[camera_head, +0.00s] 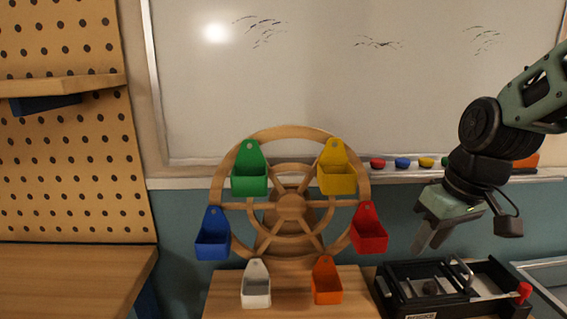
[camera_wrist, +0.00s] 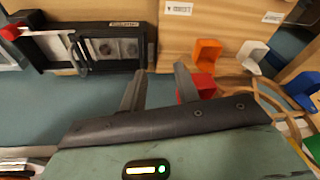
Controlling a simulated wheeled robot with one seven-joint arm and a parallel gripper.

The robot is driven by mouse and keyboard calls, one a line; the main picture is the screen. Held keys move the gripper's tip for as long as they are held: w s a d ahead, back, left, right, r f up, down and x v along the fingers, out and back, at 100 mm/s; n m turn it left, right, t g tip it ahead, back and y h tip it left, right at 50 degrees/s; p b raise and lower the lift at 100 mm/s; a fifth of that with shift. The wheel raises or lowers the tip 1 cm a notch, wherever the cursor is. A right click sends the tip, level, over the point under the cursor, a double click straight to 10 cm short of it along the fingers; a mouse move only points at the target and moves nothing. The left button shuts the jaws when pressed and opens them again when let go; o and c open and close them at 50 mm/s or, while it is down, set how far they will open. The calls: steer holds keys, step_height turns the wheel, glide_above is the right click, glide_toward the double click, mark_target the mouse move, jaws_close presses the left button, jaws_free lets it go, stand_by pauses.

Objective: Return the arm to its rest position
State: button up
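My gripper (camera_head: 432,240) hangs at the right of the head view, fingers pointing down, above the left part of a black fixture (camera_head: 448,291) and in front of the whiteboard. In the wrist view its two fingers (camera_wrist: 158,84) stand apart with nothing between them. My arm comes in from the right edge of the head view. A wooden wheel (camera_head: 290,207) carrying colored buckets stands to the left of my gripper, apart from it. The red bucket (camera_head: 368,230) is the nearest one; part of it shows behind a finger in the wrist view (camera_wrist: 203,84).
The wheel also holds green (camera_head: 249,182), yellow (camera_head: 337,181), blue (camera_head: 212,243), white (camera_head: 256,291) and orange (camera_head: 326,287) buckets. A whiteboard (camera_head: 300,70) with a tray of colored pieces is behind. A pegboard (camera_head: 65,150) and wooden bench (camera_head: 70,280) are at left.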

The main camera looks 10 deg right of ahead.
steer(key=s+a+f+n+g+p, duration=0.2)
steer(key=s+a+n, duration=0.3)
steer(key=s+a, duration=1)
steer(key=shift+s+a+g+h+p, duration=0.2)
steer(key=shift+s+g+h+p, duration=0.15)
steer(key=shift+s, duration=0.3)
